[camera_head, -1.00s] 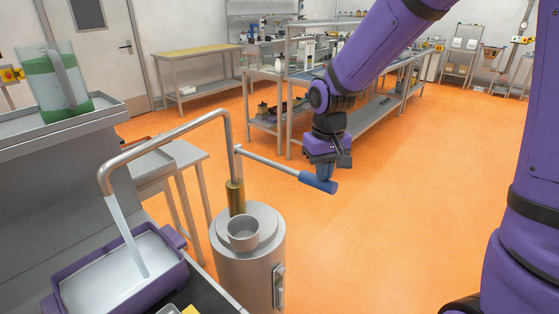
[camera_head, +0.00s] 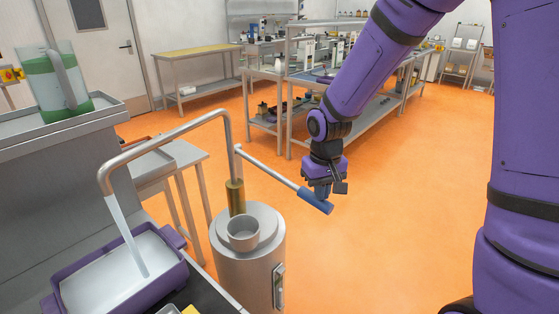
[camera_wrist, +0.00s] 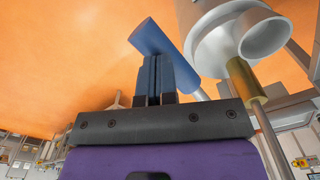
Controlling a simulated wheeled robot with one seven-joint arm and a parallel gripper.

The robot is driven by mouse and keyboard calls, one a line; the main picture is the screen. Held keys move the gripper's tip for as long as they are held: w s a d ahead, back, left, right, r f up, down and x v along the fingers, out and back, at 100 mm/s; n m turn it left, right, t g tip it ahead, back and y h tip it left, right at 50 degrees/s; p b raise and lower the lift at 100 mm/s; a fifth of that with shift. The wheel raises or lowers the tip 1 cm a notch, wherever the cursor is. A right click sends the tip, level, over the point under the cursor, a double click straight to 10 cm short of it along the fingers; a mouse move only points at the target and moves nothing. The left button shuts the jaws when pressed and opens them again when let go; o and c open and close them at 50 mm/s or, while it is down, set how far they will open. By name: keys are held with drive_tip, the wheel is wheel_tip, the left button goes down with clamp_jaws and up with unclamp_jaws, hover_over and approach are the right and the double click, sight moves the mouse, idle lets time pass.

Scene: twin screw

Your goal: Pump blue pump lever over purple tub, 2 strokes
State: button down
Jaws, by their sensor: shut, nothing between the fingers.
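The pump lever is a grey rod with a blue grip (camera_head: 316,201), sloping down to the right from the pump's post. My gripper (camera_head: 322,192) is at the blue grip from above, its fingers shut with nothing between them. In the wrist view, the shut fingers (camera_wrist: 155,72) reach to the blue grip (camera_wrist: 152,36) and overlap it; whether they touch cannot be told. The purple tub (camera_head: 62,272) is at the lower left, holding pale liquid. A pale stream (camera_head: 124,235) runs from the bent spout (camera_head: 160,138) into the tub.
The pump's grey cylinder (camera_head: 246,275) carries a small open cup (camera_head: 243,240) and a brass collar (camera_head: 235,197). A jug of green liquid (camera_head: 62,85) stands on a ledge at the upper left. Open orange floor (camera_head: 400,230) lies right of the pump.

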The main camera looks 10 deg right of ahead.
drive_tip(key=shift+f, duration=2.6)
drive_tip(key=shift+r, duration=0.1)
wheel_tip(320, 180, up, 15)
drive_tip(key=shift+r, duration=0.1)
idle(0.4)
wheel_tip(320, 180, up, 5)
hover_over(320, 206)
drive_tip(key=w, duration=0.2)
drive_tip(key=shift+s+d, duration=0.2)
drive_tip(key=shift+d, duration=0.15)
drive_tip(key=shift+s, duration=0.1)
